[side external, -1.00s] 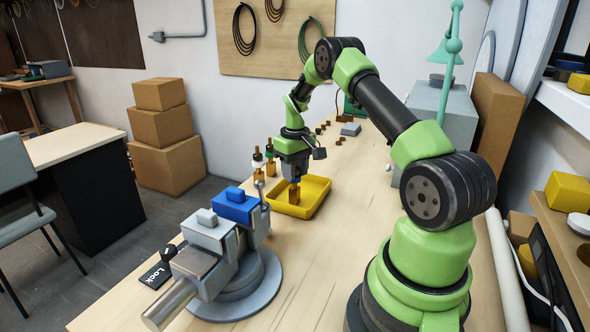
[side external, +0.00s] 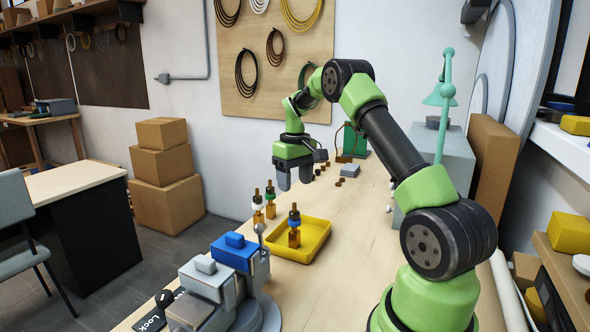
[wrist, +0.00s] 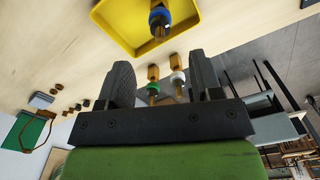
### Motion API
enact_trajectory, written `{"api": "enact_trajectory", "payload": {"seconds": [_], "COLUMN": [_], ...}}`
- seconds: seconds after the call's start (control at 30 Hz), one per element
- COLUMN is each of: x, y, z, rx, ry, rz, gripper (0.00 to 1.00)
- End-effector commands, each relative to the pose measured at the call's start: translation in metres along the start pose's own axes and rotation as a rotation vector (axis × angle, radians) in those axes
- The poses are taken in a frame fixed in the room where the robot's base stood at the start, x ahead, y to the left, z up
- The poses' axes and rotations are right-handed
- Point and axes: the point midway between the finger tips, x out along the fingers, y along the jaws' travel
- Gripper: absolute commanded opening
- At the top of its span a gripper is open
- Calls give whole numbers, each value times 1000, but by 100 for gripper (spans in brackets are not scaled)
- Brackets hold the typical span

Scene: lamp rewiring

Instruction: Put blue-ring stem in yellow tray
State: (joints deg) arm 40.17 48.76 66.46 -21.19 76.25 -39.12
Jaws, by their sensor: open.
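The blue-ring stem (side external: 294,226) stands upright in the yellow tray (side external: 319,240), near the tray's left side. Its blue ring also shows in the wrist view (wrist: 159,17). The yellow tray is at the top of the wrist view (wrist: 117,33). My gripper (side external: 294,187) is open and empty, above and behind the tray, apart from the stem. In the wrist view its two dark fingers (wrist: 160,75) are spread wide with nothing held between them.
A white-ring stem (side external: 257,207) and a green-ring stem (side external: 270,200) stand left of the tray. A vise with blue and grey jaws (side external: 236,250) is at the front left. Small brown parts (side external: 338,183) lie farther back. The table right of the tray is clear.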

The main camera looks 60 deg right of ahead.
Motion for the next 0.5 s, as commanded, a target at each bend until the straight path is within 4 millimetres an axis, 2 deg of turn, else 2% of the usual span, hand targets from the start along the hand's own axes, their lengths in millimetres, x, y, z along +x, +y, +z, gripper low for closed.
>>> {"api": "enact_trajectory", "payload": {"seconds": [0.1,0.27,0.37,0.5], "x": [-18,-34,-55,-100], "y": [0,-5,-24,-76], "z": [-1,0,5,27], "rx": [-1,-4,-14,-33], "ry": [2,9,44,140], "rz": [1,0,-1,-19], "gripper": [59,59,59,59]}}
